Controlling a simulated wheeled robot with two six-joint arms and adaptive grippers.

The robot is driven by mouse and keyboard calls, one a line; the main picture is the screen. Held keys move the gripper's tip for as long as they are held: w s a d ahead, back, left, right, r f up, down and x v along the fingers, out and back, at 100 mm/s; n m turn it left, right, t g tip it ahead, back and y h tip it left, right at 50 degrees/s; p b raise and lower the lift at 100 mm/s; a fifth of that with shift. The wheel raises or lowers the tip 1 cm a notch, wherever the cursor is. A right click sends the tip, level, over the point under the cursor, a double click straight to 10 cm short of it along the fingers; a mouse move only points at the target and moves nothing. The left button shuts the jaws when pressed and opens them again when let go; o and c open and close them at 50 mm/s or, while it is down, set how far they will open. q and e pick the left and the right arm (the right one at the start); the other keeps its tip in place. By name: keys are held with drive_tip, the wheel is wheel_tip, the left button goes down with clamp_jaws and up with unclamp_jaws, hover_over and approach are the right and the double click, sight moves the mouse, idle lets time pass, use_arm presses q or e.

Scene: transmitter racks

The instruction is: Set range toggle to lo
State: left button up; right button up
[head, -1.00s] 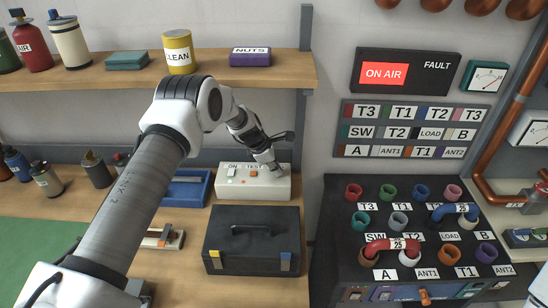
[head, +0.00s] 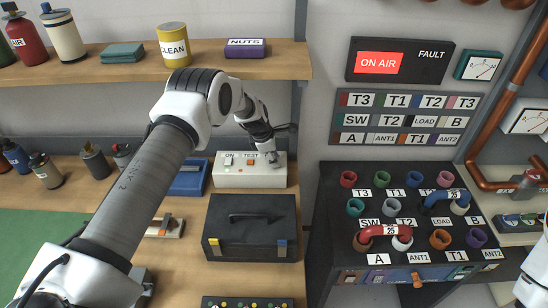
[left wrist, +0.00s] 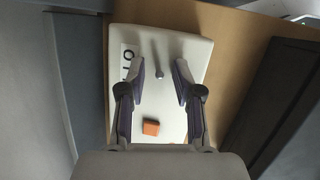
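A white box (head: 235,173) stands on the bench under the shelf, with ON and TEST labels, a pale switch and an orange button (head: 250,161). My left gripper (head: 271,158) is at its right end and hides part of its top. In the left wrist view, my left gripper (left wrist: 160,76) is open over the white box (left wrist: 178,115). A small metal toggle lever (left wrist: 159,72) shows between its fingertips, with gaps visible on both sides. The label (left wrist: 129,58) beside it is partly hidden by a finger, so I cannot read it fully. My right gripper is not in view.
A black case (head: 250,228) stands in front of the white box, and a blue tray (head: 188,178) is to its left. The wooden shelf (head: 120,70) is above and behind. A patch rack (head: 330,235) with coloured sockets stands to the right.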

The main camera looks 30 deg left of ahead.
use_arm(q)
drive_tip(key=shift+r, duration=0.2)
drive_tip(key=s+a, duration=0.7)
drive_tip(key=s, duration=0.3)
drive_tip(key=shift+r, duration=0.4)
